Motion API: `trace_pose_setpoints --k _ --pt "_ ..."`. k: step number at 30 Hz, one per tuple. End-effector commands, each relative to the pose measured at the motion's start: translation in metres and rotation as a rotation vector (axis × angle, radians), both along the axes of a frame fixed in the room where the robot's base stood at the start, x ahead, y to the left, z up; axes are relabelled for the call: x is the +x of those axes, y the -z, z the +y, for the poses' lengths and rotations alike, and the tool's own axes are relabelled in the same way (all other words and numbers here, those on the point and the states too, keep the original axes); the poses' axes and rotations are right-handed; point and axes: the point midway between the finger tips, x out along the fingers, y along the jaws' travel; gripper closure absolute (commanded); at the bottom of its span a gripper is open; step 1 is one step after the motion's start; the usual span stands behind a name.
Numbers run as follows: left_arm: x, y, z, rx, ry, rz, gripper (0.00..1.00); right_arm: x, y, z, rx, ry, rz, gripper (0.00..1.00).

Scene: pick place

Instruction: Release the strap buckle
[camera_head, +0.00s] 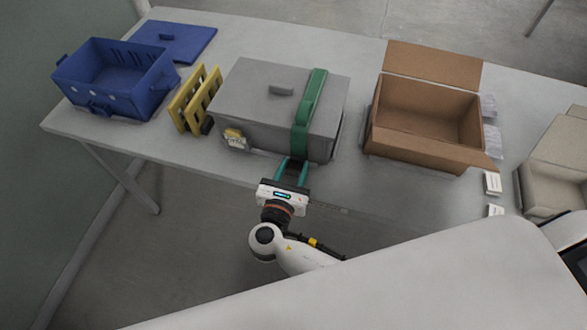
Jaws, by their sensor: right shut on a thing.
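A grey lidded box (247,97) stands on the table with a green strap (311,101) running over its lid and down its front. My right gripper (292,163), with teal fingers, is at the low front end of the strap. It is shut on the strap buckle there, which is too small and too covered by the fingers to make out. The strap still lies across the lid, and the lid sits on the box. My left gripper is not in view.
The table (240,166) also holds a blue crate (150,98), a blue lid (190,42), yellow racks (203,88) and an open cardboard box (415,142). A beige bin (552,172) stands at the right. The racks are close beside the grey box.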

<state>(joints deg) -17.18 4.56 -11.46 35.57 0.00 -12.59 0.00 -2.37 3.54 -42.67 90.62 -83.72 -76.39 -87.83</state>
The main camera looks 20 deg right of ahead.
Motion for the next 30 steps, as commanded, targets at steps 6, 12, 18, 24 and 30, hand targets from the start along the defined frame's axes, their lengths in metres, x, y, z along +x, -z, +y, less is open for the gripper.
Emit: trace_pose_setpoints --k 6,12,18,24,30 --pt "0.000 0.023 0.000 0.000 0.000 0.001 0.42 -0.001 0.010 0.001 -0.077 -0.001 -0.112 0.83" --pt "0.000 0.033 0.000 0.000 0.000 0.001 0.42 -0.002 0.012 0.002 -0.121 -0.001 -0.180 0.83" --pt "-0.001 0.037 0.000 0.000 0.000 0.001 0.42 -0.002 0.011 0.002 -0.137 -0.001 -0.208 0.83" --pt "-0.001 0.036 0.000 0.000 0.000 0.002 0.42 -0.002 0.011 0.002 -0.140 -0.001 -0.210 0.83" --pt "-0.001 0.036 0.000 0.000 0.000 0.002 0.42 -0.002 0.011 0.002 -0.141 -0.001 -0.210 0.57"
